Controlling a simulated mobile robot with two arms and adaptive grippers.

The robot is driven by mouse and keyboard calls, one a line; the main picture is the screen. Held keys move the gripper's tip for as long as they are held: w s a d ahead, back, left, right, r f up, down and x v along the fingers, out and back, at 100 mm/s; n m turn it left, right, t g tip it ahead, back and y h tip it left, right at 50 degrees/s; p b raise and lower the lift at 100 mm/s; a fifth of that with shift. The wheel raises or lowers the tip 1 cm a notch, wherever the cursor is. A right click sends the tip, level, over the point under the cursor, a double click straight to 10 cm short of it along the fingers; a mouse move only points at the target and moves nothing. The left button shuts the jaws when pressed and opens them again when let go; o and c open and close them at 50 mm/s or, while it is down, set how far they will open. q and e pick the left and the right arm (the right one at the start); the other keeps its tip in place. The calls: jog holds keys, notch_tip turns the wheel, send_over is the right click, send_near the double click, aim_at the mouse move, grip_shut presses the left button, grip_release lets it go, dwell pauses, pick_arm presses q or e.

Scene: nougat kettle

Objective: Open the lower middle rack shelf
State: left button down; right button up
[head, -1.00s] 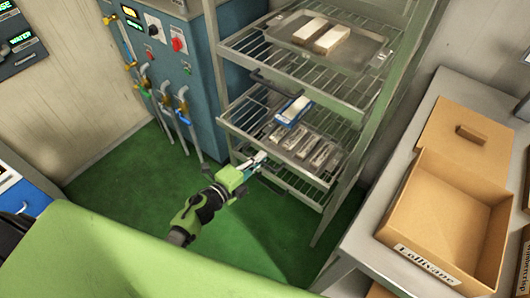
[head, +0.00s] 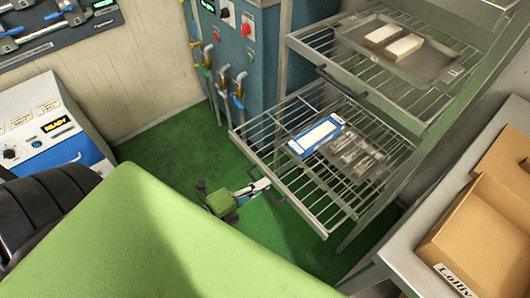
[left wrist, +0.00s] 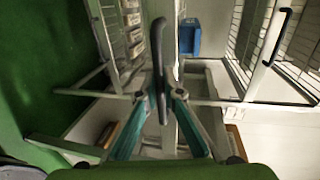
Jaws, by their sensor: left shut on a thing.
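The rack's lower wire shelf (head: 262,132) sticks out in front of the shelf above it. On it lie a blue-and-white box (head: 315,136) and several grey metal moulds (head: 355,155). My left gripper (head: 262,186) is at the shelf's front edge, shut on its dark handle. In the left wrist view the black handle (left wrist: 158,50) stands between the two teal fingers (left wrist: 162,100). The upper wire shelf (head: 345,75) has its own dark handle (head: 338,82) and carries a tray with two pale blocks (head: 392,40). My right gripper is not in view.
A blue machine (head: 247,60) with valves stands left of the rack. A bench with a cardboard box (head: 470,230) is at the right. A white-and-blue device (head: 50,120) stands at the left. Green floor (head: 165,150) is open between them.

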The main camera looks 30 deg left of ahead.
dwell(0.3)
pick_arm(q)
jog(key=c, duration=2.5)
grip_release()
jog(key=v, duration=1.2)
jog(key=shift+f, duration=0.1)
